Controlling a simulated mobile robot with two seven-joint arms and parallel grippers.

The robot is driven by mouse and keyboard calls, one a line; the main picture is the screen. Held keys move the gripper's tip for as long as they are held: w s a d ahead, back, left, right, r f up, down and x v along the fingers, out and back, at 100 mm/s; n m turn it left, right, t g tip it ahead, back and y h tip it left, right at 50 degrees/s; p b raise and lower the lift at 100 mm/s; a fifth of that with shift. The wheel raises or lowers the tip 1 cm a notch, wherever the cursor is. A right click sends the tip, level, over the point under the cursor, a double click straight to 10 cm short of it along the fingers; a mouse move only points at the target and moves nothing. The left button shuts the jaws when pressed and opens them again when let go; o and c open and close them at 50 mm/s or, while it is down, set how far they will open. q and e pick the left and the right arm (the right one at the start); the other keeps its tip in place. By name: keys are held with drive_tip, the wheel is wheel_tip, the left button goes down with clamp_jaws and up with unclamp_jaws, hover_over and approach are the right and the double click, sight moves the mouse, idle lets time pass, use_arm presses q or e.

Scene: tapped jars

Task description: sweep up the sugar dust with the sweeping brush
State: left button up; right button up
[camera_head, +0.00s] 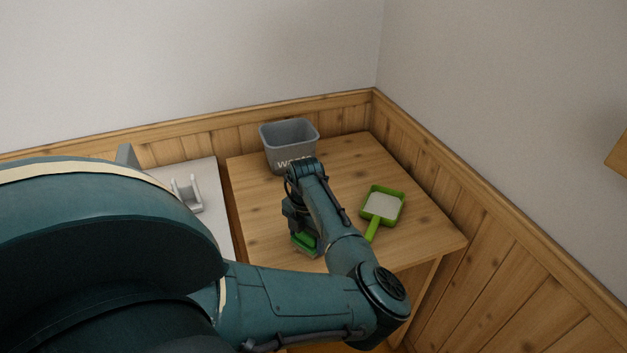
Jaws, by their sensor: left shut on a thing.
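My left gripper (302,231) is low over the wooden table, shut on the sweeping brush (304,244). Only a green part of the brush shows, close to the tabletop near the front edge; my arm and gripper hide the rest. I cannot tell whether its bristles touch the table. A green dustpan (372,230) lies to the right of the gripper, its handle toward the front. A pale white patch (383,206) fills its pan; I cannot tell whether this is sugar dust. No loose dust is clear on the visible tabletop. My right gripper is out of view.
A grey bin (288,146) with white lettering stands at the back of the wooden table (418,230). A white surface (216,222) with a light grey holder (187,193) is at the left. Wood-panelled walls close off the back and right. The table's back right is clear.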

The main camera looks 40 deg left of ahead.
use_arm(q)
drive_tip(key=shift+s+a+r+p, duration=0.1)
drive_tip(key=shift+s+a+p, duration=0.2)
drive_tip(key=shift+s+p, duration=0.25)
drive_tip(key=shift+s+a+r+p, duration=0.1)
drive_tip(key=shift+s+a+p, duration=0.15)
drive_tip(key=shift+s+p, duration=0.25)
drive_tip(key=shift+s+a+f+p, duration=0.1)
drive_tip(key=shift+s+a+p, duration=0.15)
drive_tip(key=shift+s, duration=0.35)
drive_tip(key=shift+s+a+f+p, duration=0.15)
drive_tip(key=shift+s+a, duration=0.2)
drive_tip(key=shift+s, duration=0.2)
wheel_tip(320, 180, up, 7)
idle(0.3)
